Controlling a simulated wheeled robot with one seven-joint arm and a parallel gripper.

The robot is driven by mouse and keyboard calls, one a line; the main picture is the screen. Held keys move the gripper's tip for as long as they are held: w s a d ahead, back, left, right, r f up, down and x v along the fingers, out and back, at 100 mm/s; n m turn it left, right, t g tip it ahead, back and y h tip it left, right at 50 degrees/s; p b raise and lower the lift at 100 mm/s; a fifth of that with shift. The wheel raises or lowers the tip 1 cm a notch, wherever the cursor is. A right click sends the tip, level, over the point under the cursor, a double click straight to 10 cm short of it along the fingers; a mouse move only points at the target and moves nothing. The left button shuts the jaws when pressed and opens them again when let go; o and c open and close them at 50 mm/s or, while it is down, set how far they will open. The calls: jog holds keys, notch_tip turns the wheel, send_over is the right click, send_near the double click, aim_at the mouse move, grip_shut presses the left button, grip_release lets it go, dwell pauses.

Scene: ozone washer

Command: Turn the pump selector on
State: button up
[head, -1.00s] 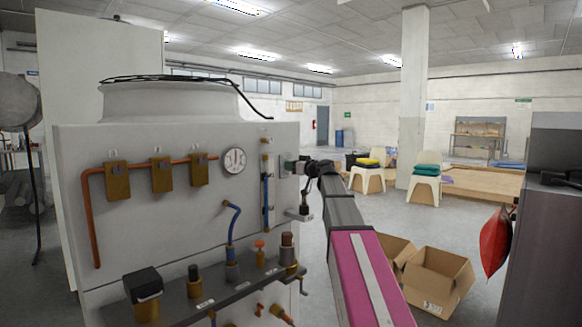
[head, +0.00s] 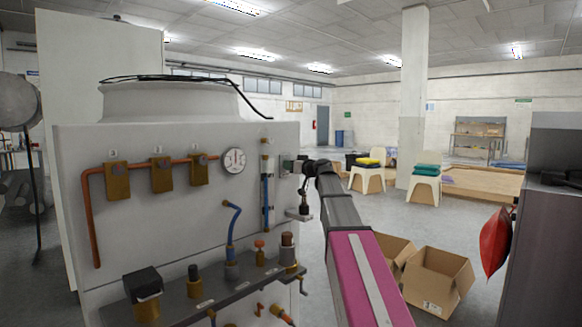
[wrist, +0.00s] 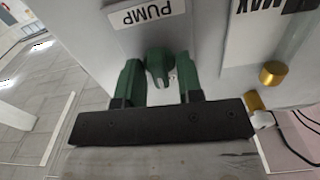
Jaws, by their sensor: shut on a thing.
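The pump selector (wrist: 160,66) is a small dark green knob on the light machine panel, right under a white label reading PUMP (wrist: 147,14) in the wrist view. My gripper (wrist: 160,82) has one green finger on each side of the knob and is shut on it. The exact contact is hard to see. In the head view, my gripper (head: 301,166) is at the right edge of the white washer (head: 190,140). The selector cannot be made out there.
A pressure gauge (head: 233,161), copper pipe (head: 88,215) and valves on a dark shelf (head: 215,290) are left of my arm. A brass fitting (wrist: 273,73) is right of my gripper in the wrist view. Cardboard boxes (head: 438,280) lie on the floor at right.

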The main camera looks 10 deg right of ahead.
jog(key=shift+d+f+m, duration=0.1)
jog(key=shift+m, duration=4.25)
jog(key=shift+d+f+m, duration=0.1)
jog(key=shift+m, duration=4.25)
jog(key=o, duration=0.6)
jog(key=v, duration=1)
jog(key=shift+s+d, duration=0.2)
jog(key=shift+s, duration=0.1)
